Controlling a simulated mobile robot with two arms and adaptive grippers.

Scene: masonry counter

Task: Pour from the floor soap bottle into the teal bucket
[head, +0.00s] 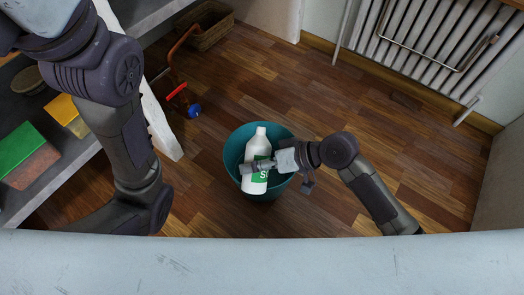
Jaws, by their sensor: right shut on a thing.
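The teal bucket (232,151) stands on the wooden floor in the middle of the head view. The floor soap bottle (259,146) is white with a green label and shows in front of the bucket's opening. My right gripper (262,166) is shut on the bottle around its label, coming from the right. The bottle looks close to upright, its neck towards the top of the picture. Whether it is inside or above the bucket I cannot tell. No liquid shows. My left arm is at the left; its gripper is out of view.
A grey shelf at the left holds a green-topped sponge (24,148) and a yellow-topped one (66,112). A red-handled item with a blue end (194,111) is near the shelf. A wicker basket (207,25) and radiator (437,45) are at the back.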

